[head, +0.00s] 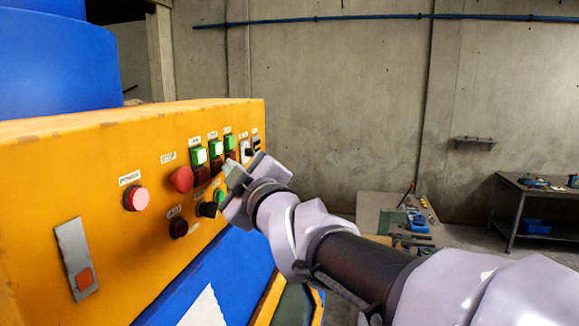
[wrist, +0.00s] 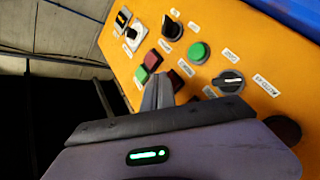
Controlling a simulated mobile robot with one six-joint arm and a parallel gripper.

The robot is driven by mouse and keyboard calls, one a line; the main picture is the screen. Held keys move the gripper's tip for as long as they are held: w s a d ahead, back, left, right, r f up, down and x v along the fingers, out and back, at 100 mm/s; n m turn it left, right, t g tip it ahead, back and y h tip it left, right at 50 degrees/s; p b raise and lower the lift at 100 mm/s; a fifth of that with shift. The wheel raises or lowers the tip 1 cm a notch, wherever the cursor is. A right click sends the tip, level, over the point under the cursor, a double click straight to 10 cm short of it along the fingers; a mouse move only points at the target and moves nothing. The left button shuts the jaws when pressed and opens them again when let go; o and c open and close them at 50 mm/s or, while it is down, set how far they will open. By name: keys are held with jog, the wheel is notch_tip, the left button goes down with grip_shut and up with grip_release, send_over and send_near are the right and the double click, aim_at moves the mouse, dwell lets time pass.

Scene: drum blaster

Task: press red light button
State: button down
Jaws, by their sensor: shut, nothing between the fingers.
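A round pinkish-red button (head: 136,199) that looks lit sits on the yellow control panel (head: 110,250), under a white label. My gripper (head: 236,178) is in front of the panel's right part, right of the pinkish-red button. In the wrist view my gripper (wrist: 159,90) is shut and empty near the rocker switches. I cannot tell whether it touches them.
A green round button (wrist: 198,52) and black rotary knobs (wrist: 229,82) are close to my fingers. A tool-covered workbench (head: 373,203) and a dark table (head: 513,210) stand behind.

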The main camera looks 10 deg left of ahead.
jog(key=shift+a, duration=0.2)
dwell(0.6)
jog(key=shift+s+d, duration=0.1)
jog(key=shift+d, duration=0.75)
jog(key=d, duration=0.1)
jog(key=d+p, duration=0.1)
jog(key=d, duration=0.1)
jog(key=d+p, duration=0.1)
jog(key=d, duration=0.1)
jog(key=shift+s, duration=0.35)
